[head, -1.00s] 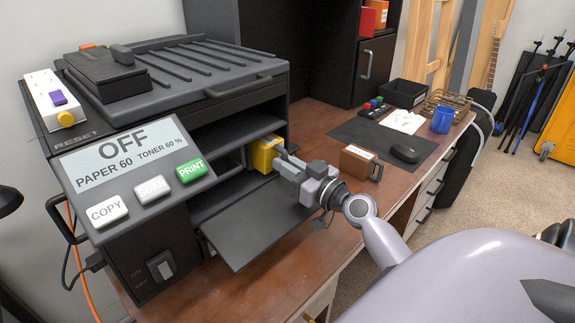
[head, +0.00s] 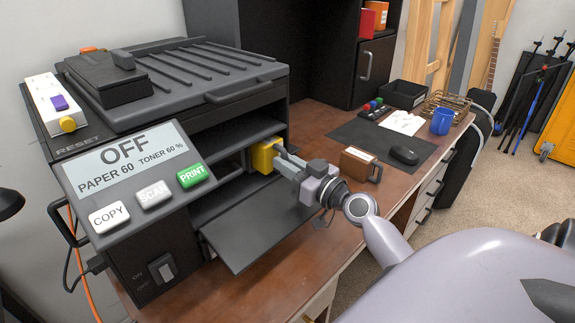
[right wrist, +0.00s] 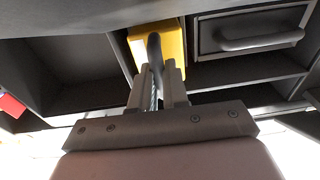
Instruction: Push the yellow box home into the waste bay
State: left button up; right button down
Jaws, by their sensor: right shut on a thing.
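The yellow box (head: 264,155) sits partly inside the right side of the printer's open front, with its near end showing. In the right wrist view the yellow box (right wrist: 170,42) has a dark handle (right wrist: 155,52) on its face. My right gripper (head: 283,158) is shut on that handle; its fingers also show in the right wrist view (right wrist: 157,82). The waste bay itself is hidden behind the box. The printer (head: 150,240) has its front flap (head: 255,228) folded down, and its display reads OFF. My left gripper is not in view.
A brown box with a handle (head: 360,163) stands on the desk right of my gripper. A dark mat with a mouse (head: 404,155), a blue mug (head: 442,121) and a black tray (head: 403,94) lie farther back. A drawer with a handle (right wrist: 250,35) is beside the yellow box.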

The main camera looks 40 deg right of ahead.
jog(key=shift+w+r, duration=0.2)
jog(key=shift+r, duration=0.25)
jog(key=c, duration=1.1)
grip_release()
jog(key=shift+r, duration=0.1)
jog(key=shift+c, duration=0.3)
jog(key=shift+s+f+b, duration=0.3)
jog(key=shift+s+f, duration=0.1)
jog(key=shift+s, duration=0.15)
jog(key=s, duration=0.1)
jog(key=s+b, duration=0.1)
jog(key=s, duration=0.1)
jog(key=s+f+b, duration=0.1)
jog(key=s, duration=0.1)
jog(key=shift+s+d, duration=0.1)
jog(key=shift+d, duration=0.2)
jog(key=shift+s+d+r+b, duration=0.15)
jog(key=shift+s+b, duration=0.2)
jog(key=shift+s, duration=0.45)
